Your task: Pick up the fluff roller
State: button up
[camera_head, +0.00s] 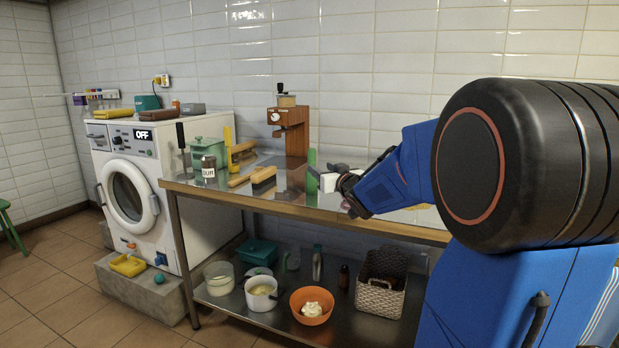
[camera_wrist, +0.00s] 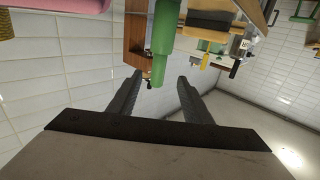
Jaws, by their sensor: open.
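A green upright thing (camera_head: 311,168), apparently the fluff roller, stands on the metal table beside my gripper. I cannot be sure from its shape that it is a roller. In the wrist view, which looks upside down, the green thing (camera_wrist: 163,30) has a thick part and a narrower end pointing toward my fingers. My gripper (camera_head: 328,173) is open and sits just right of it in the head view. In the wrist view the open gripper (camera_wrist: 157,88) has the narrow end in line with the gap between its fingers, with no visible grip on it.
A washing machine (camera_head: 165,165) stands to the left. Bowls and a basket (camera_head: 380,298) fill the lower shelf.

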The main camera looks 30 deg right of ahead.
jog(key=w+d, duration=0.1)
jog(key=w, duration=1.2)
jog(key=shift+w+d+r, duration=0.15)
jog(key=shift+w+d, duration=0.05)
jog(key=shift+d, duration=0.1)
jog(key=shift+c, duration=0.3)
jog(key=c, duration=1)
